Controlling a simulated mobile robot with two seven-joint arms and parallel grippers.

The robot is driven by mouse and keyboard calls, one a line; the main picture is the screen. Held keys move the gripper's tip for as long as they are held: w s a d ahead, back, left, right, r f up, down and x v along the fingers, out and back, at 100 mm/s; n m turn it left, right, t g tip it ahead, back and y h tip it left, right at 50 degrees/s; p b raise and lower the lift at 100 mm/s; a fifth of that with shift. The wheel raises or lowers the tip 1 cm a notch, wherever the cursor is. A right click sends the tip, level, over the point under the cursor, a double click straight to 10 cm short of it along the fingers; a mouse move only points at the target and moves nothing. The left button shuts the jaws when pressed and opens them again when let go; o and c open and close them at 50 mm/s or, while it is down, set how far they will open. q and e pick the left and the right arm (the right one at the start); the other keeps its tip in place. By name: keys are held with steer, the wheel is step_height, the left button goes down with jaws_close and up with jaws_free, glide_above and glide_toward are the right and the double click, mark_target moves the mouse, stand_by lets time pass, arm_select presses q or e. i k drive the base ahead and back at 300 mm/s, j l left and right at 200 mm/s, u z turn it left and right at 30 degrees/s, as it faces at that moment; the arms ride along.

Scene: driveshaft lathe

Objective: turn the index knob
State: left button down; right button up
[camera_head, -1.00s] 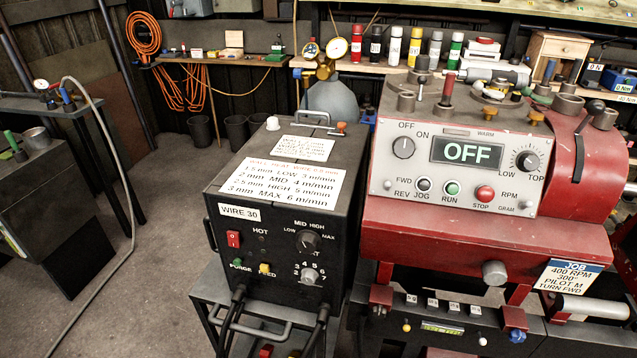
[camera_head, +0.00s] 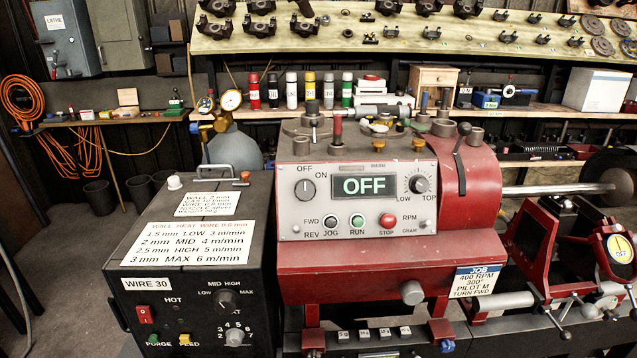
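No knob in view carries a readable "index" label, so I cannot tell which one is the index knob. The red lathe headstock (camera_head: 350,265) has a plain grey round knob (camera_head: 411,292) low on its front. Its grey control panel (camera_head: 340,222) carries an OFF/ON knob (camera_head: 304,189) at the left and a LOW/TOP speed knob (camera_head: 420,185) at the right. The display (camera_head: 364,186) between them reads OFF. Neither of my grippers shows in the view.
A black welder box (camera_head: 195,270) stands left of the lathe. A job card (camera_head: 474,281) reads 400 RPM, 300°, PILOT M, TURN FWD. A blue knob (camera_head: 447,346) sits low in front. A red rest (camera_head: 545,250) and horizontal shaft (camera_head: 560,189) are at the right.

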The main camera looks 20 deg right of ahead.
mark_target(411, 293)
steer(key=z, duration=1.25)
